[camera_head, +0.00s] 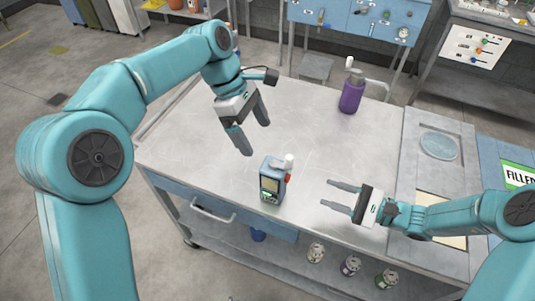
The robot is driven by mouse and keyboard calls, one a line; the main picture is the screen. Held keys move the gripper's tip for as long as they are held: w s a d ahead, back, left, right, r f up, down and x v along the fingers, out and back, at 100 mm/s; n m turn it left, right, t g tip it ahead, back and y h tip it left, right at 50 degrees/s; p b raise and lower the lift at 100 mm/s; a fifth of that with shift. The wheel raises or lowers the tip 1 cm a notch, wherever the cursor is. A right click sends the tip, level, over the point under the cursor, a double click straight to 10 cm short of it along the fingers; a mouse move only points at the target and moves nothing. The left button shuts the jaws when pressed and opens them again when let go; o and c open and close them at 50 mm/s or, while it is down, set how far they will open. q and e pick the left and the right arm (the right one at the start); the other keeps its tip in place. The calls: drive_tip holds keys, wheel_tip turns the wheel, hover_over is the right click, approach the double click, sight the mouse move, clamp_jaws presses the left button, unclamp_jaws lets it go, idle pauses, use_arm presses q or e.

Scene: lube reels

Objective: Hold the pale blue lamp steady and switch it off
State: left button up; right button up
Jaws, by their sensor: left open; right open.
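The pale blue lamp (271,184) appears to be the small upright box near the front edge of the metal table. It has a dark front panel, a white knob on top and a small orange-red part on its right side. My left gripper (255,137) is open and empty, above and behind the lamp, pointing down. My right gripper (327,194) is open and empty to the right of the lamp, its fingers pointing left towards it. Neither gripper touches the lamp. The lamp's back is hidden, and its switch position cannot be told.
A purple bottle (351,94) with a white pump top stands at the table's back right. The metal table (190,150) is otherwise mostly clear. A round bluish disc (438,146) lies on the right-hand surface. Several cans stand on the shelf below.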

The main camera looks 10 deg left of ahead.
sight(271, 161)
use_arm(q)
drive_tip(key=x, duration=1.3)
drive_tip(key=shift+w+d, duration=0.1)
drive_tip(key=c, duration=1.3)
use_arm(e)
drive_tip(key=shift+d, duration=0.1)
use_arm(q)
drive_tip(key=shift+c, duration=0.2)
use_arm(e)
clamp_jaws()
drive_tip(key=shift+f, duration=0.1)
